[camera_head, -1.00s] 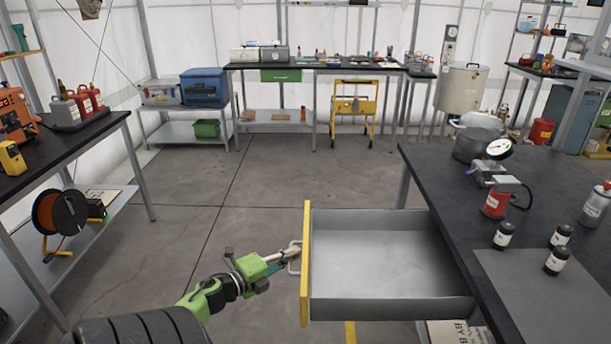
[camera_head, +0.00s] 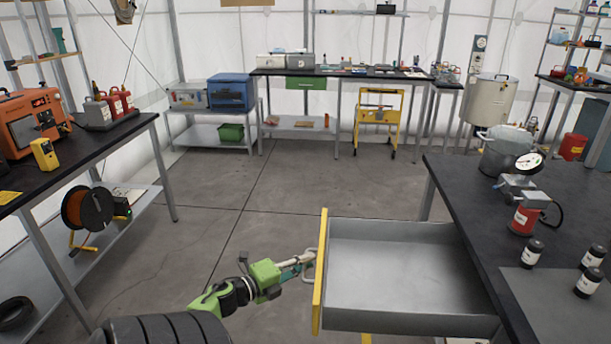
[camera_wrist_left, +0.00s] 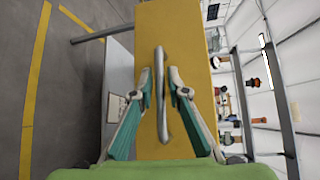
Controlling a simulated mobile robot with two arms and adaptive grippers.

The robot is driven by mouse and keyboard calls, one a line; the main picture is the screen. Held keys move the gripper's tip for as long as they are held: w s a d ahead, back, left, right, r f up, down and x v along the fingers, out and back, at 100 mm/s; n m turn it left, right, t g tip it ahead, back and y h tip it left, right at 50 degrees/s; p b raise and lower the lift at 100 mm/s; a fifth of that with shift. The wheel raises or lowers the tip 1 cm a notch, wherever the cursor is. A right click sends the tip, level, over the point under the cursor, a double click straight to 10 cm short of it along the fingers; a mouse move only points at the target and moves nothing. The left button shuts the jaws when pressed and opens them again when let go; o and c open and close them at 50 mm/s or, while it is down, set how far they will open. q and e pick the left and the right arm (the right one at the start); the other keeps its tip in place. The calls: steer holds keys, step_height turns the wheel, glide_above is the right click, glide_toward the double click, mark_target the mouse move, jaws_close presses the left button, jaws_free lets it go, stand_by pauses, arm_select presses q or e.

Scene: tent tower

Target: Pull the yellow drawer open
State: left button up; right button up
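The yellow drawer (camera_head: 320,275) stands pulled far out from under the dark bench on the right, and its grey inside is bare. Its metal handle (camera_head: 309,268) is on the yellow front. My left gripper (camera_head: 305,264) is at the handle, coming from the left. In the left wrist view, its two teal fingers (camera_wrist_left: 161,78) stand apart, one on each side of the handle (camera_wrist_left: 160,105), with small gaps between. The yellow front (camera_wrist_left: 185,30) fills the middle of that view. My right gripper does not show.
The right bench (camera_head: 470,195) holds a pot (camera_head: 502,155), a gauge, a red can and black bottles. A left bench (camera_head: 95,150) carries an orange machine (camera_head: 32,122), with a cable reel (camera_head: 88,208) below. The floor (camera_head: 250,200) between is clear.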

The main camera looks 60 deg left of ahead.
arm_select(q)
steer(key=s+d+r, duration=0.1)
steer(key=s, duration=1)
steer(key=shift+s+r, duration=0.3)
steer(key=shift+r, duration=0.05)
